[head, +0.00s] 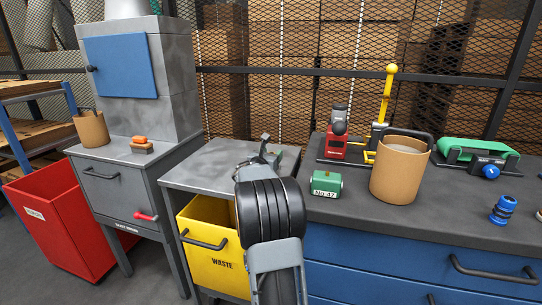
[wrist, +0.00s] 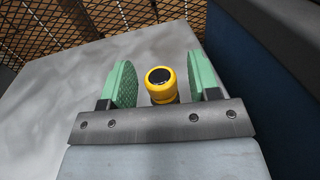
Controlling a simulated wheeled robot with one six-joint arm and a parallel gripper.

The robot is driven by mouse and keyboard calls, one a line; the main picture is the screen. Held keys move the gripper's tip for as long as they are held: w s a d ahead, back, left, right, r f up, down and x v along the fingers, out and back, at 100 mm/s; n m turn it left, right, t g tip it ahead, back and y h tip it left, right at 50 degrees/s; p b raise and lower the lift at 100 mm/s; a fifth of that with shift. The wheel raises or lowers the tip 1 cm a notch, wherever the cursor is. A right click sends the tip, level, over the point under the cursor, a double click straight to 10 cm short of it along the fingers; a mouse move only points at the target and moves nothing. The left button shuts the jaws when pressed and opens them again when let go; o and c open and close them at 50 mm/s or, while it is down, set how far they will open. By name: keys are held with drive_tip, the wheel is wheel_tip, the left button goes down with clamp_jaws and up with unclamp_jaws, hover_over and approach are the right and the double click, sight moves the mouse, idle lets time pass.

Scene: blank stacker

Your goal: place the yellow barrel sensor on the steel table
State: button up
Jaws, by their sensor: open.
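The yellow barrel sensor (wrist: 160,84), with a dark round top, is between the two green-padded fingers of my gripper (wrist: 160,72) in the wrist view. Gaps show between the sensor and both fingers, so the gripper is open around it. The steel table (head: 190,175) is the grey-topped one in the middle of the head view; its mottled top (wrist: 62,95) fills much of the wrist view behind the sensor. The sensor appears upright, but its base is hidden by my gripper. In the head view, my gripper (head: 264,152) is low over the table and hides the sensor.
A yellow waste bin (head: 208,262) sits under the table. To the right, a blue-drawered bench (head: 400,215) holds a green block (head: 326,184), a brown cup (head: 399,172) and blue part (head: 503,209). A grey cabinet (head: 118,185) stands left; mesh fencing is behind.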

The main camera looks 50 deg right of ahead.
drive_tip(key=shift+r, duration=0.1)
drive_tip(key=shift+r+p, duration=0.2)
drive_tip(key=shift+p, duration=0.15)
drive_tip(key=v, duration=1.2)
drive_tip(key=shift+f+p, duration=0.1)
drive_tip(key=shift+p, duration=0.3)
